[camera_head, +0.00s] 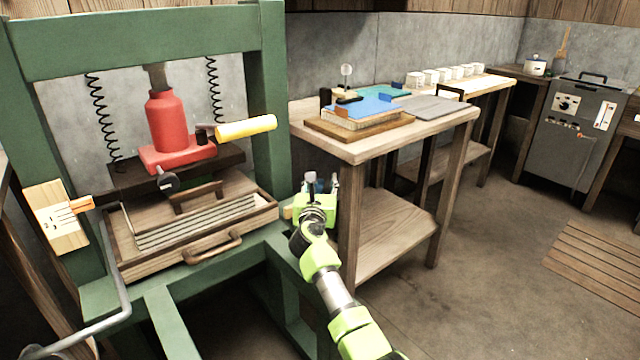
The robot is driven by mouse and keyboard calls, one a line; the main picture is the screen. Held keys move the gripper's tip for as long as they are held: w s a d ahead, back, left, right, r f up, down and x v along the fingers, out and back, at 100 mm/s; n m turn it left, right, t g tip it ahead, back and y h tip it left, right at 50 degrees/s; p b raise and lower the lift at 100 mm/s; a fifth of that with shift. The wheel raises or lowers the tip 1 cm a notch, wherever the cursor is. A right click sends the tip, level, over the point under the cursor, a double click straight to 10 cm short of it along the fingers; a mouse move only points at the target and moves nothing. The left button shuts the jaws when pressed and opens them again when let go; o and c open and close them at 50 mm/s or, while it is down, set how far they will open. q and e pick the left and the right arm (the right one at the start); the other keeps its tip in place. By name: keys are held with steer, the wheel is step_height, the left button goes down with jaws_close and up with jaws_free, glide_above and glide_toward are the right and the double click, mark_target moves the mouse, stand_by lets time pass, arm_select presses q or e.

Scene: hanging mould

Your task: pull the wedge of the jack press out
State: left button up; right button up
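The green jack press (272,80) stands at the left, with a red jack (168,122) under its top beam and a yellow-gripped handle (246,128). Below the jack is a wooden tray (190,240) with pale layered plates. A small pale wooden piece (287,212) shows at the tray's right end, beside the right post; it may be the wedge, but it is mostly hidden. My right gripper (322,184) is just right of it, with its fingers apart. Contact with the piece cannot be made out. My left gripper is out of view.
A wooden board (55,222) with an orange piece is on the left post. A grey bent bar (122,285) hangs at the front left. A wooden workbench (360,148) with a blue-topped stack stands close behind my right gripper. Open floor (480,280) lies to the right.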

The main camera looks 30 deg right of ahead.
steer(key=shift+a, duration=0.15)
steer(key=shift+s+a+f, duration=0.1)
steer(key=shift+s+a, duration=0.25)
steer(key=shift+a, duration=0.05)
steer(key=v, duration=1.1)
steer(key=shift+d, duration=0.15)
